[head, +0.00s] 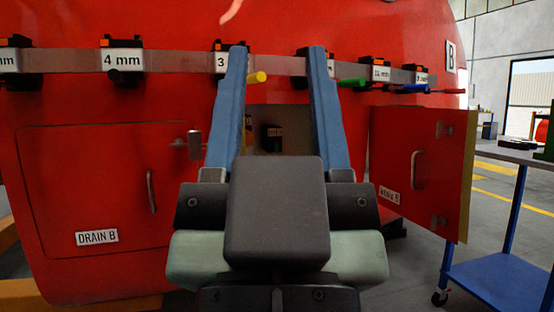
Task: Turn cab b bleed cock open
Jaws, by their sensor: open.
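My gripper (280,52) is open, with its two blue fingers spread and nothing seen between them. It is in front of a red nosecone (110,105) marked B. Between and beyond the fingers is an opening (284,118) in the nosecone with a dark part (271,138) inside. The opening's red door (408,165) stands swung out to the right, with a small label too blurred to read surely. The bleed cock cannot be made out clearly; much of the opening is hidden by my gripper.
A shut hatch (105,190) labelled DRAIN B is at left. A rail (180,62) holds size-labelled clips and tools with yellow (257,78), green (352,83), blue (411,89) and red (447,91) ends. A blue cart (512,262) stands at right.

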